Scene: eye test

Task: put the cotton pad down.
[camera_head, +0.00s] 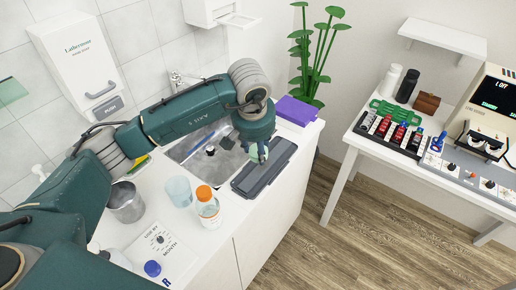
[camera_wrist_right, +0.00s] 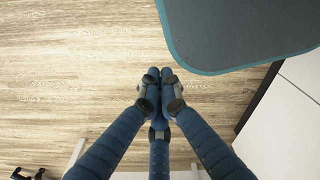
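The counter holds a white bottle with an orange cap (camera_head: 208,210), a clear beaker (camera_head: 179,191), a metal cup (camera_head: 126,203), a printed board (camera_head: 160,250) and a purple box (camera_head: 296,110). The sink (camera_head: 187,150) lies behind. A white table with equipment stands right, across open floor (camera_head: 350,235).

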